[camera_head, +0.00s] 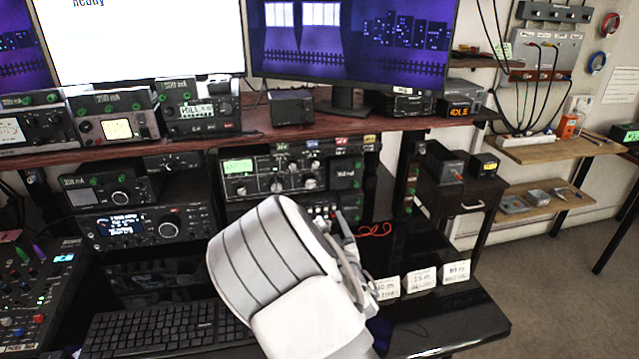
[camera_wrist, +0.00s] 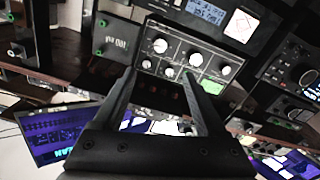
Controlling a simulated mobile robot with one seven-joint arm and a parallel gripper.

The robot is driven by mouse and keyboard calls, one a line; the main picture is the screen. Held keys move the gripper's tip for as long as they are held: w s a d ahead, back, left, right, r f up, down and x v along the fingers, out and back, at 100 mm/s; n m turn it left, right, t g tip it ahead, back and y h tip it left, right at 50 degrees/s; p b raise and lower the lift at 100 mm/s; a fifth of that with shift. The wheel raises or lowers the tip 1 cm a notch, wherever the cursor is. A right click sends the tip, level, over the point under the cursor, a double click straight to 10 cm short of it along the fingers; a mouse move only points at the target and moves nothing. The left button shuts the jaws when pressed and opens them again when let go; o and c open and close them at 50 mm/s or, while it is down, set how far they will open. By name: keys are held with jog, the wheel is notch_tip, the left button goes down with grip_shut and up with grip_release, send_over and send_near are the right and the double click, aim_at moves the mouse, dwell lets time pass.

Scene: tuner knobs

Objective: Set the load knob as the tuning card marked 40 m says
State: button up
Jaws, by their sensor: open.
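The tuner (camera_head: 262,190) is a dark panel with a green display and several white-capped knobs, on the shelf under the monitors. In the wrist view, the picture is turned over and the tuner (camera_wrist: 180,50) lies ahead of my gripper (camera_wrist: 161,72). The gripper is open, with nothing visible between its fingers, and looks apart from the knobs. I cannot read which knob is the load knob. Three white cards, the left card (camera_head: 387,288), middle card (camera_head: 421,279) and right card (camera_head: 456,271), stand on the desk; their print is too small to tell which is 40 m.
My white arm hides part of the desk and the tuner's lower front. Radios (camera_head: 148,228) stand left of the tuner, and a keyboard (camera_head: 165,328) lies in front. A red cable (camera_head: 375,231) lies behind the cards. The desk's front right is mostly clear.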

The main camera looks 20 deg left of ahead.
aim_at(311, 185)
jog(key=b+x, duration=0.1)
jog(key=x, duration=1.6)
jog(key=shift+d, duration=0.1)
grip_shut()
